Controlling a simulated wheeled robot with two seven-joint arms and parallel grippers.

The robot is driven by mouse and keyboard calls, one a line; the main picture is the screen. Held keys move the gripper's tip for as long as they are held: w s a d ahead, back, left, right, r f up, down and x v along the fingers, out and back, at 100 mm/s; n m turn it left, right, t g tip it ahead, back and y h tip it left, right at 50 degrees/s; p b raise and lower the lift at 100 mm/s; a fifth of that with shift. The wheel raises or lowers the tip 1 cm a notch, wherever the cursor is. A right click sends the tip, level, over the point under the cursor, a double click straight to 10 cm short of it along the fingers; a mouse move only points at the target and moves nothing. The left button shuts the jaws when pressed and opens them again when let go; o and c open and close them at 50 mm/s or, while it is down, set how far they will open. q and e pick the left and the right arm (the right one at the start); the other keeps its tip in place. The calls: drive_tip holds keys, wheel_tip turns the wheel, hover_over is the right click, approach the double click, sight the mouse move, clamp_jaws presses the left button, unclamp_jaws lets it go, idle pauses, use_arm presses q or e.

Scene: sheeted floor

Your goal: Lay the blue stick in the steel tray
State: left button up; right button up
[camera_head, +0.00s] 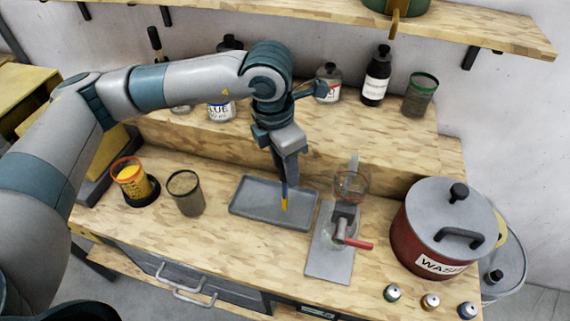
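The steel tray (247,208) is a shallow grey rectangle on the wooden bench, near the middle of the view. My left gripper (285,176) points down over the tray and appears shut on the blue stick (284,190). The stick hangs upright below the fingers, with a yellow lower end over the tray's right half. I cannot tell whether its tip touches the tray floor. The stick's upper part is hidden by the fingers. My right gripper is not in view.
Left of the tray stand an empty mesh-like cup (186,194) and an orange-rimmed cup (131,180). Right of it is a grey stand with a glass vessel (350,185) and a red handle, then a red lidded pot (420,235). Bottles line the raised shelf behind.

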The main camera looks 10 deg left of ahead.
use_arm(q)
drive_tip(key=shift+r, duration=0.55)
wheel_tip(320, 180, up, 11)
drive_tip(key=s+a+b, duration=0.1)
drive_tip(key=b, duration=0.3)
idle(0.5)
